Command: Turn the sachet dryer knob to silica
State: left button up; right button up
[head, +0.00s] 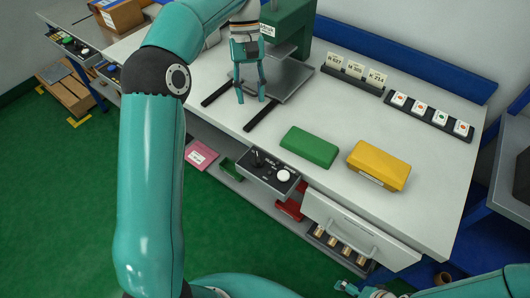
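A dark control box (262,184) is fixed at the front edge of the white table. It carries a black knob (258,158) on its left and a round white button (284,175) on its right. The small lettering is too blurred to read, so I cannot tell the knob's setting. My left gripper (251,98) points down over the table behind the box, near the green press. Its two fingers are apart with nothing between them, and it is clear of the knob. My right gripper (348,288) shows only partly at the bottom edge; its fingers are unclear.
A green block (310,147) and a yellow box (378,165) lie right of the control box. The green press (292,25) with its grey plate stands behind my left gripper. Card holders stand at the back right. A drawer front (358,232) juts out below the table edge.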

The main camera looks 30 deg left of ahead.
pick_arm(q)
jog(key=f, duration=0.1)
jog(key=b, duration=0.3)
send_near(258, 157)
jog(key=x, duration=0.9)
pick_arm(e)
jog(key=f, duration=0.3)
jog(key=shift+w+a+f, duration=0.1)
jog(key=shift+w, duration=0.25)
pick_arm(q)
grip_shut()
